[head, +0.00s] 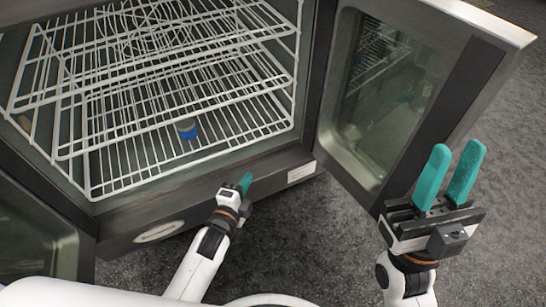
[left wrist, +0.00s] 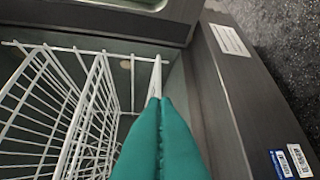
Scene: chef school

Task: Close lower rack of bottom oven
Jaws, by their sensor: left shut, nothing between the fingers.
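The bottom oven (head: 210,190) stands open with white wire racks inside. The lower rack (head: 137,182) lies lowest, its front edge close behind the front sill. My left gripper (head: 246,180) is shut and empty, low in front of the sill near its right part. In the left wrist view, the shut teal fingers (left wrist: 160,105) point toward a white rack bar (left wrist: 155,78); I cannot tell whether they touch it. My right gripper (head: 450,172) is open and empty, in front of the right door.
The right glass door (head: 392,95) stands swung open. The left door (head: 40,235) is open too. A small blue-banded container (head: 186,129) shows through the rack wires. Grey floor (head: 320,235) is clear between my arms.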

